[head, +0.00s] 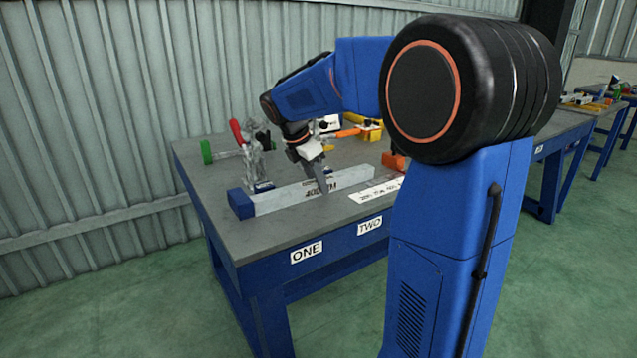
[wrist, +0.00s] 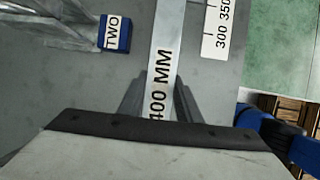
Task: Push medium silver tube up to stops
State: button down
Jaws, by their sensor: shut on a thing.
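The silver tube (head: 283,195), marked 400 MM, lies flat along the table's front part. It also shows in the wrist view (wrist: 168,45), running from between the fingers to the top edge. A blue stop block (head: 240,203) stands at the tube's left end in the head view; I cannot tell whether they touch. In the wrist view my fingers (wrist: 157,97) stand on both sides of the tube. The tube's near end is hidden behind my gripper in the wrist view.
A toggle clamp (head: 254,160) with a red handle stands behind the tube's left part. A blue block labelled TWO (wrist: 115,33) is left of the tube. A white ruler strip (head: 376,190) lies to the right. Orange and yellow items (head: 370,130) sit at the back.

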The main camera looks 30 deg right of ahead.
jog(key=shift+w, duration=0.45)
jog(key=c, duration=1.2)
grip_release()
jog(key=shift+a, duration=0.1)
jog(key=v, duration=1.7)
jog(key=shift+a+r, duration=0.15)
jog(key=shift+r, duration=0.05)
jog(key=s+a+f+m+t+y, duration=0.2)
jog(key=s+a+f+m, duration=0.1)
jog(key=s+f+m, duration=0.6)
jog(key=s+a+f+m+t+y, duration=0.2)
jog(key=s+a+f+m, duration=0.2)
jog(key=s+f+m, duration=0.5)
jog(key=s+f, duration=0.3)
jog(key=s, duration=0.3)
jog(key=s+f, duration=0.3)
jog(key=s, duration=0.4)
jog(key=shift+t, duration=0.3)
